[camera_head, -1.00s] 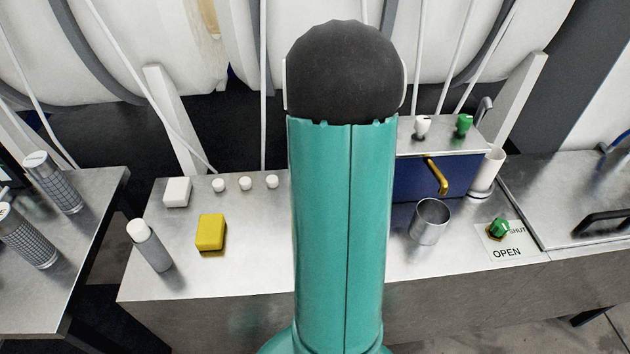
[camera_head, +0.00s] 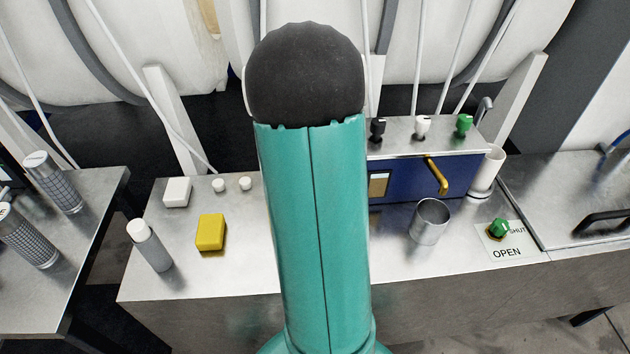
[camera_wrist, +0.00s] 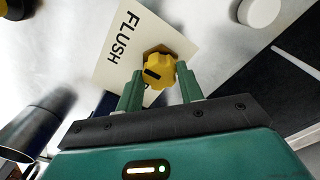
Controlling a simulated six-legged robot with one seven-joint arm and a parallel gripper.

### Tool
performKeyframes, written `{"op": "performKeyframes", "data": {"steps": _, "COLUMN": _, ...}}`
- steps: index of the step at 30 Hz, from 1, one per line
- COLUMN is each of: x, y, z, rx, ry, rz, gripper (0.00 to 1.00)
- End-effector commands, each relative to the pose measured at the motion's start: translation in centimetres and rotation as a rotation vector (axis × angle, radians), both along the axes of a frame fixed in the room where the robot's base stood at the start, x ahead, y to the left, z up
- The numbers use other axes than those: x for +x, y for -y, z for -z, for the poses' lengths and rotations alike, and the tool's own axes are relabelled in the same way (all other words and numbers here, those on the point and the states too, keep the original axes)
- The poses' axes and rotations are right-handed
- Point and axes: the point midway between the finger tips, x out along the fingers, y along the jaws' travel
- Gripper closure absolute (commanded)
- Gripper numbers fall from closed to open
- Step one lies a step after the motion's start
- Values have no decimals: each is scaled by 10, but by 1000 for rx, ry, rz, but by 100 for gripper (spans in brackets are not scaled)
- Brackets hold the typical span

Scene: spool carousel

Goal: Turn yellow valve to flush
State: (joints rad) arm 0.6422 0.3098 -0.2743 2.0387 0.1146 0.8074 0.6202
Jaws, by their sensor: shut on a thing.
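The yellow valve (camera_wrist: 160,66) is a lobed knob with a dark mark on its lower left side, in the upper middle of the wrist view. It sits at the edge of a pale plate (camera_wrist: 112,72) lettered FLUSH, which lies to its left. My gripper (camera_wrist: 161,80) has its two green fingers on either side of the knob and is shut on it. In the head view my teal arm stands in front, and the valve and gripper are hidden.
A blue box (camera_head: 408,184) with a yellow handle (camera_head: 437,176) stands right of my arm. A metal cup (camera_head: 430,222) and a green knob (camera_head: 500,228) by SHUT and OPEN lettering are nearby. A yellow block (camera_head: 210,232) and a grey bottle (camera_head: 150,246) stand left.

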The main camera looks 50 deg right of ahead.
Motion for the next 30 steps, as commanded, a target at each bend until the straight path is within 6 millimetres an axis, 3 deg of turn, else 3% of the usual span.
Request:
{"op": "performKeyframes", "data": {"steps": 18, "x": 0, "y": 1, "z": 0, "rx": -2, "ry": 2, "rz": 49, "gripper": 86}}
{"op": "performKeyframes", "data": {"steps": 19, "x": 0, "y": 1, "z": 0, "rx": -2, "ry": 2, "rz": 49, "gripper": 59}}
{"op": "performKeyframes", "data": {"steps": 22, "x": 0, "y": 1, "z": 0, "rx": -1, "ry": 1, "rz": 48, "gripper": 41}}
{"op": "performKeyframes", "data": {"steps": 30, "x": 0, "y": 0, "z": -1, "rx": -1, "ry": 1, "rz": 47, "gripper": 41}}
